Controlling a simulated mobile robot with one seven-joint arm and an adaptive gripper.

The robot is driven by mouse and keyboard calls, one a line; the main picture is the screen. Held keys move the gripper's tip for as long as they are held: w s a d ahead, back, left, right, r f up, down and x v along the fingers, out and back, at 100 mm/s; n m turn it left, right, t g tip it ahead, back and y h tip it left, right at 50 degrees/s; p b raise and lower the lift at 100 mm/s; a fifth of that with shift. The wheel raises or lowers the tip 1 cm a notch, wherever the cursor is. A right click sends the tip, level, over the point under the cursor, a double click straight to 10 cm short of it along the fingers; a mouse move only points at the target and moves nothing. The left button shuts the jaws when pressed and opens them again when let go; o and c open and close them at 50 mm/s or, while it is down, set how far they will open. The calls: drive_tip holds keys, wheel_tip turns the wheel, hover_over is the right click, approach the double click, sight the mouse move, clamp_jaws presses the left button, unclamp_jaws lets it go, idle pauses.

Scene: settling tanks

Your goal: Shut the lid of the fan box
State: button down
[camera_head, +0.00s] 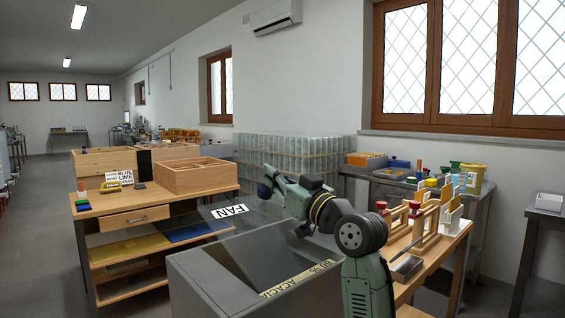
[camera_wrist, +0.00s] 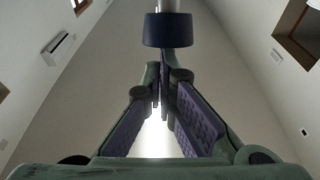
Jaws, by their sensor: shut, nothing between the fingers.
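The fan box (camera_head: 205,285) is a grey, open-topped box in the near foreground. A dark, see-through panel that looks like its raised lid (camera_head: 262,250) slopes above it. A white FAN label (camera_head: 229,211) shows by the panel's far upper edge, and a cream lettered strip (camera_head: 300,278) crosses its lower part. My arm reaches over the box from the right, and its far end is above and behind the panel. In the wrist view my gripper (camera_wrist: 163,78) has its purple-padded fingers together and empty. The head view does not show the fingertips clearly, nor whether they touch the lid.
A wooden workbench (camera_head: 150,221) with a tray and signs stands behind left. A bench with wooden frames (camera_head: 425,225) and red knobs is close on the right. Stacked clear containers (camera_head: 290,150) stand behind. A dark blue cylinder (camera_wrist: 168,30) shows beyond the fingers.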

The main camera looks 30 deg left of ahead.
sight(264, 202)
drive_tip(key=a+f+h, duration=0.1)
drive_tip(key=a+f+h+p, duration=0.1)
drive_tip(key=f, duration=0.1)
drive_tip(key=w+a+f+g+h, duration=0.1)
drive_tip(key=shift+w+f+p, duration=0.1)
drive_tip(key=shift+f+p, duration=0.25)
drive_tip(key=shift+f, duration=0.05)
drive_tip(key=shift+w+a+f+g+h, duration=0.15)
drive_tip(key=shift+f+h, duration=0.15)
drive_tip(key=shift+f, duration=0.2)
drive_tip(key=shift+s+a+f+g+h, duration=0.15)
drive_tip(key=shift+f+h, duration=0.15)
drive_tip(key=shift+f, duration=0.15)
drive_tip(key=shift+w, duration=0.1)
drive_tip(key=shift+p, duration=0.3)
wheel_tip(264, 202, up, 5)
drive_tip(key=p, duration=0.4)
drive_tip(key=shift+a+f, duration=0.1)
drive_tip(key=shift+f, duration=0.1)
drive_tip(key=s+d+r+b, duration=0.2)
drive_tip(key=d+r+b, duration=0.1)
drive_tip(key=d+r, duration=0.3)
drive_tip(key=shift+s+d, duration=0.25)
drive_tip(key=shift+d, duration=0.3)
drive_tip(key=shift+r, duration=0.15)
